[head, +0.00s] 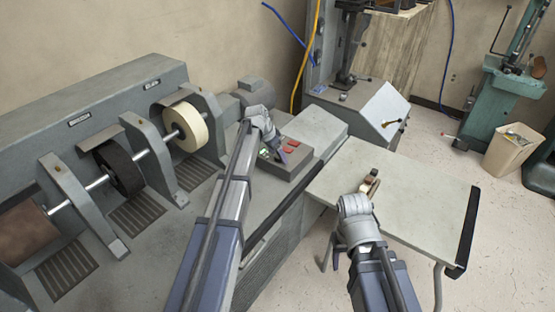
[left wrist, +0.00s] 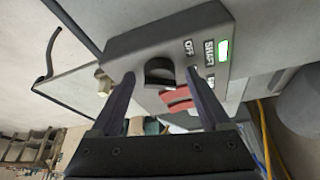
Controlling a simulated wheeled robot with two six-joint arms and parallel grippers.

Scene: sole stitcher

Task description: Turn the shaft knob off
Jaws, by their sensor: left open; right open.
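The shaft knob (left wrist: 159,72) is a black round knob on the grey control box (head: 307,171). In the left wrist view it sits beside the labels OFF (left wrist: 188,47) and SHAFT (left wrist: 209,52), with a bright green lit strip (left wrist: 224,51) next to them. My left gripper (left wrist: 160,76) is open, with one finger on each side of the knob in the picture; I see no clear contact. In the head view my left gripper (head: 274,148) is over the box and hides the knob. My right gripper (head: 371,183) is open above the pale table, away from the box.
Red switches (head: 290,146) sit on the box near the knob. The grinding machine with a black wheel (head: 120,170) and a cream wheel (head: 187,128) stands at left. A grey pedestal machine (head: 368,112) is behind. The pale table (head: 420,190) is mostly clear.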

